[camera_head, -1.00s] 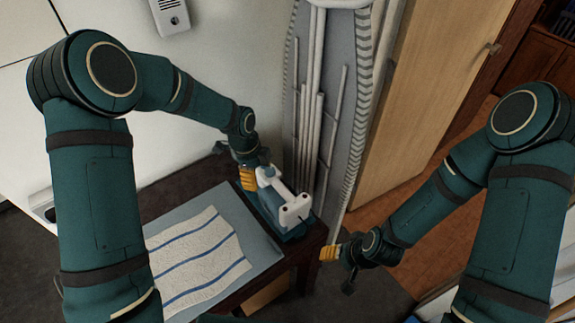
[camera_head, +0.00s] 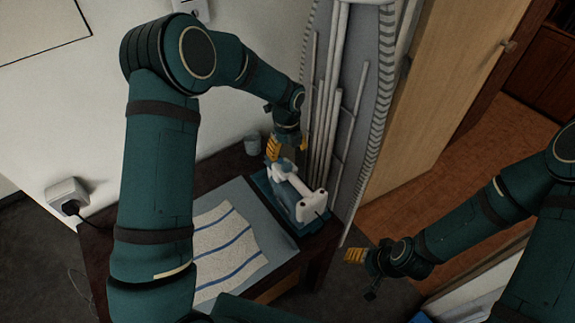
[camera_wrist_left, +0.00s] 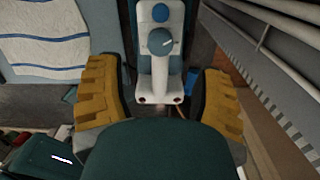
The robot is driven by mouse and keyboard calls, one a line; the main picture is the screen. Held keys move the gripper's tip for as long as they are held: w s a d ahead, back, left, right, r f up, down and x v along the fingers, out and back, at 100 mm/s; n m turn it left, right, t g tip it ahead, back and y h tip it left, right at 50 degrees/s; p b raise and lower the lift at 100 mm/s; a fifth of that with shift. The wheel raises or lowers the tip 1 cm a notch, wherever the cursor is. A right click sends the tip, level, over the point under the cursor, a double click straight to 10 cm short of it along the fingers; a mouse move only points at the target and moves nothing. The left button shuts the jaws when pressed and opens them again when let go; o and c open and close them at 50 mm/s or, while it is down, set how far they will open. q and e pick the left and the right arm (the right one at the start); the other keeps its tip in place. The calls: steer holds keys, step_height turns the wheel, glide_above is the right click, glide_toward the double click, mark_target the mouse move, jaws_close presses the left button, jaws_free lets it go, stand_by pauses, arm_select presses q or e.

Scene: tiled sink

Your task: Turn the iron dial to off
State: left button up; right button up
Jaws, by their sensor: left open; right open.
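The white and blue iron (camera_head: 301,193) stands on a teal rest at the right end of the dark table; it also shows in the left wrist view (camera_wrist_left: 146,76). Its round blue dial (camera_wrist_left: 160,41) has a pale pointer line and faces the wrist camera. My left gripper (camera_head: 287,151) is over the iron's far end. In the left wrist view its yellow fingers (camera_wrist_left: 160,90) are spread on either side of the iron, with gaps to it. In the head view the arm hides the dial. My right gripper (camera_head: 358,256) is open and empty, off the table's right side.
A striped cloth (camera_head: 222,245) lies on a grey-blue mat left of the iron. A folded ironing board (camera_head: 360,90) stands close behind the iron. A small cup (camera_head: 252,144) is at the table's back. A wall socket with a plug (camera_head: 68,196) is at left.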

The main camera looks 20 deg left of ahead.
mark_target(287, 165)
arm_select(q)
step_height(287, 165, down, 7)
steer(key=shift+r, duration=0.1)
stand_by(0.3)
jaws_close()
